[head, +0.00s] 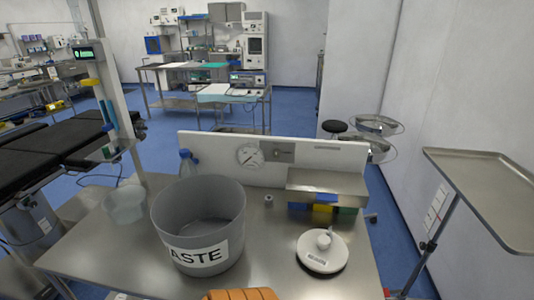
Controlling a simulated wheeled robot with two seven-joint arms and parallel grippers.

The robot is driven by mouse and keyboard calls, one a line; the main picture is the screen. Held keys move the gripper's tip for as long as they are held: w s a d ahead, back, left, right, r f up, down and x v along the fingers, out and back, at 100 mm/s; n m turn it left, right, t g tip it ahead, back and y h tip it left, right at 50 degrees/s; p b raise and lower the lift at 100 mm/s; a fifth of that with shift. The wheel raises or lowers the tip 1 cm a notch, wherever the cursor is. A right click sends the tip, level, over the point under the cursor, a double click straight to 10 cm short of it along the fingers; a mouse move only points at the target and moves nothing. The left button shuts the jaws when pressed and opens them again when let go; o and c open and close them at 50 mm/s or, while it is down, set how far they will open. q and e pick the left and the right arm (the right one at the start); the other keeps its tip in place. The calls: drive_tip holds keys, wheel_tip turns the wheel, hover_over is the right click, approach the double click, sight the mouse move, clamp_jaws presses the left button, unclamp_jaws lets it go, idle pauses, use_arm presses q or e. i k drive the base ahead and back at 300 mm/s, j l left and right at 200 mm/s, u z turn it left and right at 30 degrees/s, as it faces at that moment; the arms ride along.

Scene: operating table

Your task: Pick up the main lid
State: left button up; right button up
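A round white lid (332,264) lies flat on the steel table (270,240), right of the middle. It has a small upright knob and a printed label on top. A grey bin (206,222) with a white label ending in "ASTE" stands to its left; its top is open and the inside looks empty. The lid and bin are clearly apart. Neither of my grippers is in view.
Blue, yellow and green boxes (322,208) sit under a steel shelf (327,183) behind the lid. A clear container (125,204) and bottle (187,164) stand near the bin. An orange ribbed object (240,294) shows at the bottom edge. A steel tray stand (490,190) is at right.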

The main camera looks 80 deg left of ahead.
sight(322, 251)
drive_tip(key=j+u, duration=0.1)
drive_tip(key=u, duration=1.65)
drive_tip(key=z, duration=3)
drive_tip(key=u, duration=3)
